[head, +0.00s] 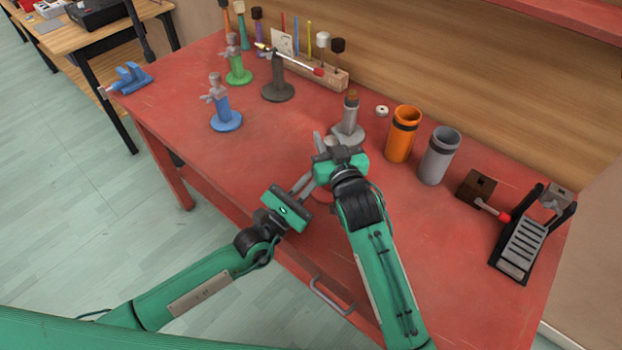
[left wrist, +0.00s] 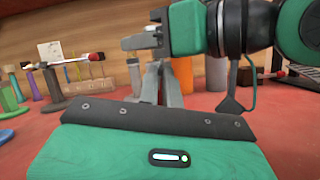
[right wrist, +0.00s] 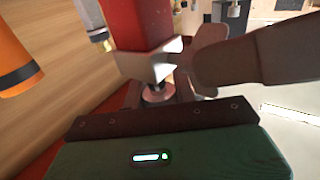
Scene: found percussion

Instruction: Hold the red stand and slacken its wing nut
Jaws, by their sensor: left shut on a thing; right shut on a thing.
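The red stand is mostly hidden by my grippers; part of its round base (head: 325,196) shows below them in the head view. In the right wrist view its red part (right wrist: 140,24) shows close up, with a pale metal block below. My left gripper (head: 303,183) is shut on the stand from the left; its fingers also show in the left wrist view (left wrist: 162,84). My right gripper (head: 319,143) is shut at the stand's upper part, above the left one. The wing nut is not clearly visible at its fingers, so its turn cannot be told.
A grey stand (head: 347,134) is close behind my right gripper. An orange cylinder (head: 402,135) and a grey cylinder (head: 439,157) stand to its right. Blue (head: 226,118), green (head: 238,72) and dark (head: 277,88) stands are at the back left. The table's left front is clear.

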